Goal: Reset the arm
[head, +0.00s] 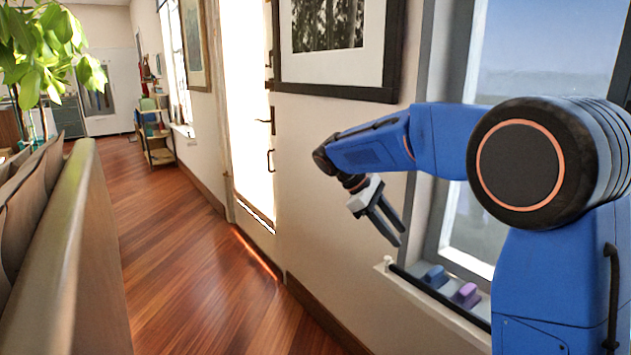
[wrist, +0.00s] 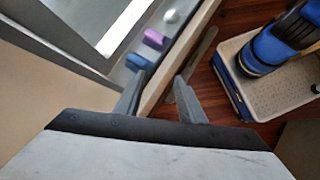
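My gripper (head: 391,231) hangs from my blue arm in front of the wall beside the window, pointing down and to the right in the head view. Its two grey fingers are apart with nothing between them. In the wrist view the open fingers (wrist: 157,92) also show a clear gap. My arm is stretched out to the left from its large shoulder joint.
A blue block (head: 435,276) and a purple block (head: 466,294) sit on the window sill (head: 437,309) below the gripper. In the wrist view a whitish rounded object (wrist: 171,16) lies beyond them. A wooden bench (head: 66,262) stands left; the wood floor (head: 190,255) between is clear.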

